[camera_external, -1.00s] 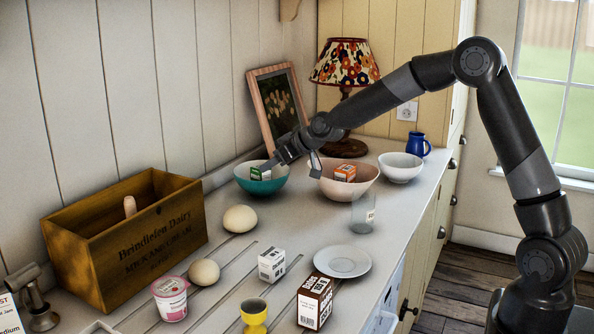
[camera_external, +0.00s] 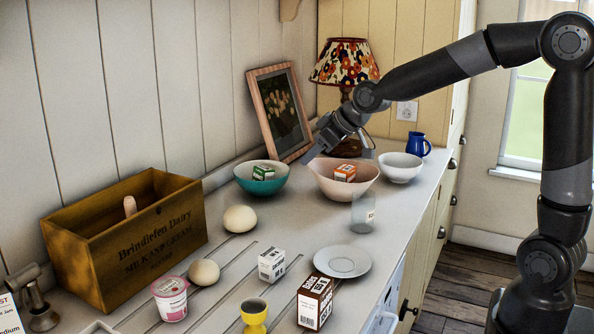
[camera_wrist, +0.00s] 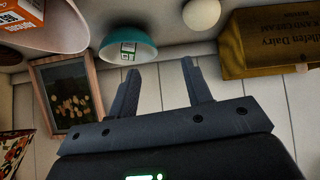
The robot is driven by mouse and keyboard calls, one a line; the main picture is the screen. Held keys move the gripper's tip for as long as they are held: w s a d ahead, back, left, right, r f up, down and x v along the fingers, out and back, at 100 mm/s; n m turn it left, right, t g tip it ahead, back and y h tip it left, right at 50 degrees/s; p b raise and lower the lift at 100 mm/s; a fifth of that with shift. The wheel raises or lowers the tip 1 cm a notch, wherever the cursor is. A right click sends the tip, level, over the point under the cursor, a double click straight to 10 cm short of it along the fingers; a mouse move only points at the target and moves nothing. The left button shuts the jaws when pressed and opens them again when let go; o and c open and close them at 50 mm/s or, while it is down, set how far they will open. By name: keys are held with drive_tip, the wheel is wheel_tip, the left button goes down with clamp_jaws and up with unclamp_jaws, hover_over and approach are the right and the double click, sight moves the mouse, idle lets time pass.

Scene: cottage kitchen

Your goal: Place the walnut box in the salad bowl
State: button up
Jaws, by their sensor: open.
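A small green-and-white box (camera_external: 263,173) rests inside the teal bowl (camera_external: 262,187); in the wrist view, the box (camera_wrist: 128,47) and the bowl (camera_wrist: 128,36) show upside down. I cannot read which box is walnut, and no bowl is marked as the salad bowl. An orange-and-white box (camera_external: 345,173) lies in the pink bowl (camera_external: 345,191). A white box (camera_external: 271,265) and a brown box (camera_external: 315,302) stand on the counter. My gripper (camera_external: 338,157) is open and empty, in the air by the pink bowl, right of the teal one; its parted fingers (camera_wrist: 159,67) hold nothing.
A glass (camera_external: 364,212) stands before the pink bowl; a white bowl (camera_external: 400,167) and blue jug (camera_external: 416,145) are right. A picture frame (camera_external: 278,112) and lamp (camera_external: 342,62) are behind. A wooden crate (camera_external: 125,240), eggs (camera_external: 240,219) and a saucer (camera_external: 342,261) are nearer.

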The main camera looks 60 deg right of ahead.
drive_tip(key=s+a+g, duration=0.1)
drive_tip(key=s+a, duration=0.1)
drive_tip(key=s, duration=1.4)
drive_tip(key=s+a+m+g, duration=0.1)
drive_tip(key=s+a+g, duration=0.1)
drive_tip(key=s, duration=1.4)
drive_tip(key=shift+s+r, duration=0.3)
